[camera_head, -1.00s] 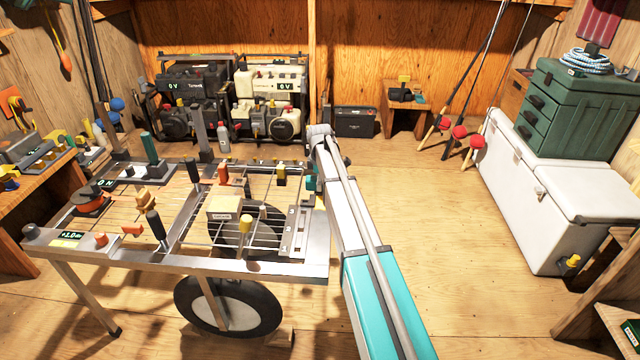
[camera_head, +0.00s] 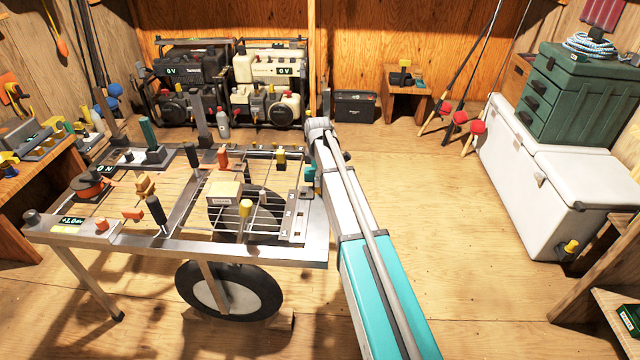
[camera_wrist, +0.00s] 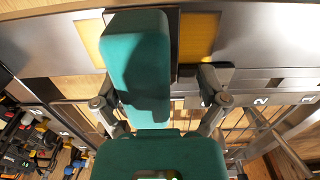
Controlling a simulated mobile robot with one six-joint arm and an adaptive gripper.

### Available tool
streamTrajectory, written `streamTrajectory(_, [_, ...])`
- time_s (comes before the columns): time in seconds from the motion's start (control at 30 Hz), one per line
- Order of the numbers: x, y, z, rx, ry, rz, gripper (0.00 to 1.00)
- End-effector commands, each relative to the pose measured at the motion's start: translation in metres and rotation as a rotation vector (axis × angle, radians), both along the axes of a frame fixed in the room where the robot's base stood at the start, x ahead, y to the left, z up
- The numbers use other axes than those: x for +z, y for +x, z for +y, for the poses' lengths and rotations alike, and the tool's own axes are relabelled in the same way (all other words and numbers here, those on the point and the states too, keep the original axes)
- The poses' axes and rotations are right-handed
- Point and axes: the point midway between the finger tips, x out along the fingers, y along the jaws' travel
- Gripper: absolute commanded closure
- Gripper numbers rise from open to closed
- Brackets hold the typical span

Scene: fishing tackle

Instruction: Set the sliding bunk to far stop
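A teal padded block (camera_wrist: 137,55), which looks like the sliding bunk, rises between my fingers in the wrist view. A steel plate with yellow patches (camera_wrist: 198,37) lies behind it. My gripper (camera_wrist: 160,95) is open around the block. The left finger is close to its side, with contact unclear. A gap shows on the right. In the head view a small teal part (camera_head: 310,174) shows at the cart's right edge, beside my arm; whether it is block or gripper is unclear. Another teal upright pad (camera_head: 149,136) stands at the cart's back left.
The metal-framed cart (camera_head: 180,248) carries several knobs and levers, a cream box (camera_head: 223,192) and a numbered plate (camera_head: 293,222). Generators (camera_head: 272,85) stand against the back wall. A white cooler (camera_head: 545,185) stands at right.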

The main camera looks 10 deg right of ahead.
Motion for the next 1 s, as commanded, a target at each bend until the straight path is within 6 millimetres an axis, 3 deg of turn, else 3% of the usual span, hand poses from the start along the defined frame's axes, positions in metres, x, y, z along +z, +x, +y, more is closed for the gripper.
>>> streamTrajectory(0.03, [0.0, -0.011, 0.003, 0.001, 0.0, 0.0, 0.09])
streamTrajectory(0.77, [0.0, -0.109, 0.034, 0.001, 0.0, 0.001, 0.09])
streamTrajectory(1.0, [0.026, -0.103, 0.034, 0.0, 0.0, 0.0, 0.09])
